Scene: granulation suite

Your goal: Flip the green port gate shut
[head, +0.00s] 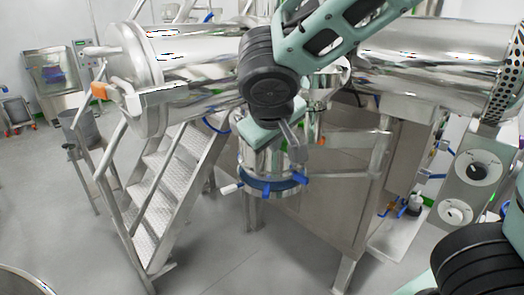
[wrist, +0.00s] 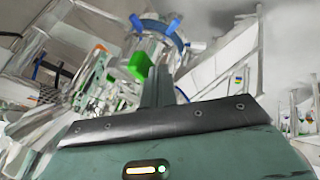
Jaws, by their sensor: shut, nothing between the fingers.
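The green port gate appears to be the bright green block (wrist: 140,65) in the wrist view, close to the blue-clamped ring of a steel vessel. My gripper (wrist: 158,75) is shut and empty, its fingertips just right of the green block in that picture. I cannot tell whether they touch it. In the head view my gripper (head: 299,150) points down at the front of the steel vessel (head: 262,158) in the middle. The green block is not clearly visible there; my arm and gripper cover part of that area.
The vessel carries a blue ring with blue handles (head: 272,186). Metal steps (head: 165,175) stand to its left and a steel cabinet (head: 325,205) to its right. Large steel cylinders (head: 440,60) lie above and behind. Grey floor (head: 240,260) is open in front.

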